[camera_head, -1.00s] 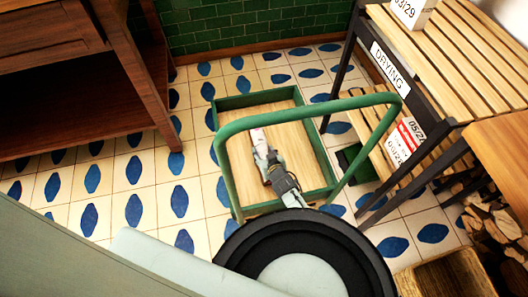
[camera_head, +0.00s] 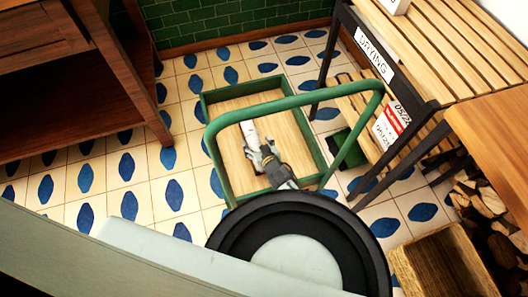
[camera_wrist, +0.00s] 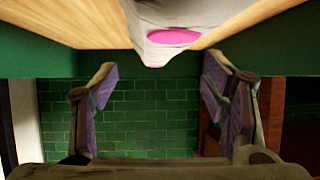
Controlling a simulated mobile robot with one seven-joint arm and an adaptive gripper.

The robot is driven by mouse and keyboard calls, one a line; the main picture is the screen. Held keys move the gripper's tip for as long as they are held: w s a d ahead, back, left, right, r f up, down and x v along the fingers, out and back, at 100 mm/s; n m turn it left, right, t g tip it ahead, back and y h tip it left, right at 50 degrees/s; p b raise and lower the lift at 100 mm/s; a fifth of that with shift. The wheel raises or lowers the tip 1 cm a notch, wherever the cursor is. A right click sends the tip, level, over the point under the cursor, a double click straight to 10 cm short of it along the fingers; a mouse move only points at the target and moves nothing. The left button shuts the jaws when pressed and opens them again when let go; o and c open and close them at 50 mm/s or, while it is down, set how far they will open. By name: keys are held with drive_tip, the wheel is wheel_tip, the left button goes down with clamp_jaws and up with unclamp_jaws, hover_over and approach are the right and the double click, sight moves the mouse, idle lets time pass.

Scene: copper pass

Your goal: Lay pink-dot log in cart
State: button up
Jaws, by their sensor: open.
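The green cart (camera_head: 212,160) with a wooden bed stands on the tiled floor in the head view. A pale log (camera_head: 250,132) lies in it on the bed, its near end close to my gripper (camera_head: 262,152). In the wrist view the log (camera_wrist: 180,12) shows at the top, with a bright pink dot (camera_wrist: 172,37) on its end. My gripper (camera_wrist: 160,90) is open there, its fingers spread below and apart from the log, with nothing between them.
The cart's green handle (camera_head: 290,103) arches near my arm. A wooden cabinet (camera_head: 60,100) is at left.

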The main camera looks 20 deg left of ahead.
drive_tip(key=v, duration=0.9)
drive_tip(key=shift+s+d+p, duration=0.1)
drive_tip(key=shift+p, duration=0.2)
